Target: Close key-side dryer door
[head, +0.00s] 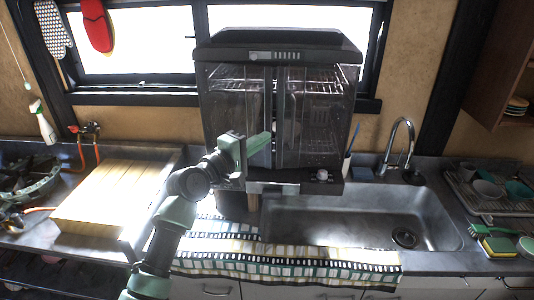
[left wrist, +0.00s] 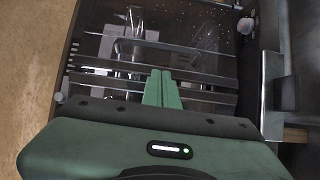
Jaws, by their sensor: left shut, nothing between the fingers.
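The dish dryer (head: 278,48) is a dark cabinet with clear front panels and wire racks inside, standing behind the sink. Its left door (head: 232,105) and right door (head: 318,110) meet near the middle, where dark upright edges show. I cannot tell whether either stands slightly ajar, or which is the key side. My left gripper (head: 266,141) is shut and empty in front of the left door, its green fingers pointing right toward the middle edges. In the left wrist view its fingertips (left wrist: 162,74) lie over the door bars; contact cannot be told. My right gripper is not in view.
A sink (head: 350,225) with a tall faucet (head: 400,145) lies below and right of the dryer. A patterned towel (head: 285,262) covers the counter's front edge. A wooden board (head: 120,195) is at left, and a dish rack (head: 490,195) at right.

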